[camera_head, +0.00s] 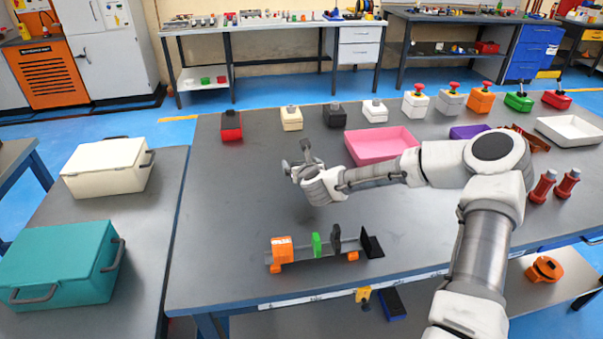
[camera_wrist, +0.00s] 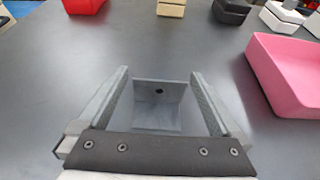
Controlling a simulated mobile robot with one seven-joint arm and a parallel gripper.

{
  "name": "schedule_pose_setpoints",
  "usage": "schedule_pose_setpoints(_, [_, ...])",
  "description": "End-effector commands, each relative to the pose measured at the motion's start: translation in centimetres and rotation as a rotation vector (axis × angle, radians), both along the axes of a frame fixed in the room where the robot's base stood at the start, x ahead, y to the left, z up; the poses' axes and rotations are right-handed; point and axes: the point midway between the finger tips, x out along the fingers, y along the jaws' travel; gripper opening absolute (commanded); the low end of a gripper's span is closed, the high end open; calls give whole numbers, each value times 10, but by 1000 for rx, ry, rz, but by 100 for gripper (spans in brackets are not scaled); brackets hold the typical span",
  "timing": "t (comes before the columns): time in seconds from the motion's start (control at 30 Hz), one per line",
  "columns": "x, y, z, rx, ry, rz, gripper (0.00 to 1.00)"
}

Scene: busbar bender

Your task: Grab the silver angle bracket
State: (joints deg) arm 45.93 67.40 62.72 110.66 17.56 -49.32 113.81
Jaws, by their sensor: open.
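The silver angle bracket (camera_wrist: 158,92) shows in the wrist view as a grey L-shaped piece. It has an upright plate with one dark hole, and a flat plate towards me. My gripper (camera_wrist: 160,75) is open, with one finger on each side of the bracket. Narrow gaps seem to separate the fingers from its sides. In the head view my gripper (camera_head: 297,163) is over the middle of the grey table, left of the pink bin. I cannot make out the bracket surely there, and its contact with the table is hard to judge.
A pink bin (camera_head: 381,145) stands close to the right of my gripper. A fixture with an orange block (camera_head: 282,250) lies nearer the front edge. Several button boxes, including a red one (camera_head: 231,126), line the back. The table's left part is clear.

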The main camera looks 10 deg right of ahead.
Motion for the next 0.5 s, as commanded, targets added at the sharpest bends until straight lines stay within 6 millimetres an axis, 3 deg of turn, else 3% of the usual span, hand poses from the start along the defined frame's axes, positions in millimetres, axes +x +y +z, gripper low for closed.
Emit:
schedule_pose_setpoints(0.17, [0, 0, 0, 0, 0, 0, 100])
schedule_pose_setpoints(0.5, [0, 0, 0, -1, 0, 0, 41])
